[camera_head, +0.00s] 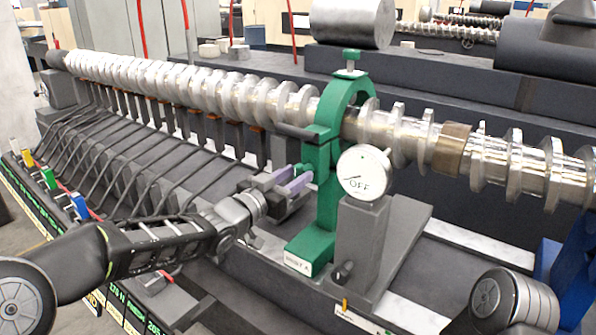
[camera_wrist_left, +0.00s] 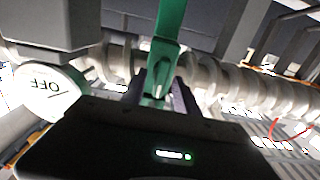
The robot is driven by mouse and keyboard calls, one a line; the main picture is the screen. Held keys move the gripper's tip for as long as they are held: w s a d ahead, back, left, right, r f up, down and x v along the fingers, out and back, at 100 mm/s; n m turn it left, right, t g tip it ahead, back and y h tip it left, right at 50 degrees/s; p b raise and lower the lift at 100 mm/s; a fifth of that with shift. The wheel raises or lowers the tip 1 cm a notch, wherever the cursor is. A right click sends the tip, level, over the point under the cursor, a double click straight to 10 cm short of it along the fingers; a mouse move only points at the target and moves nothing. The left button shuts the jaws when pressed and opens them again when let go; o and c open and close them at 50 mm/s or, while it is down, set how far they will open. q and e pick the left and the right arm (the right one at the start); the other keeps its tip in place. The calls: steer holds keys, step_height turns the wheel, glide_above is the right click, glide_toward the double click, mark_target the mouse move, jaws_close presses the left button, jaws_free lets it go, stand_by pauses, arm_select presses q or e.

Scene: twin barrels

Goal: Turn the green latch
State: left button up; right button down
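The green latch (camera_head: 303,170) is a small green piece low on the side of the upright green clamp stand (camera_head: 325,195), which arches around the metal screw shaft. My left gripper (camera_head: 299,175) has pale purple fingers that reach the latch from the left, one finger on either side of it. In the left wrist view the latch (camera_wrist_left: 158,78) shows between the finger ends, in front of the green stand (camera_wrist_left: 170,25). The fingers look apart; contact with the latch is not clear. My right gripper is out of view.
A round dial marked OFF (camera_head: 364,172) stands on a grey post just right of the stand. The long ribbed screw shaft (camera_head: 230,93) runs behind, with grey bars below it. Coloured tags (camera_head: 80,206) line the left edge.

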arm_select(q)
steer(key=shift+x, duration=0.8)
jaws_close()
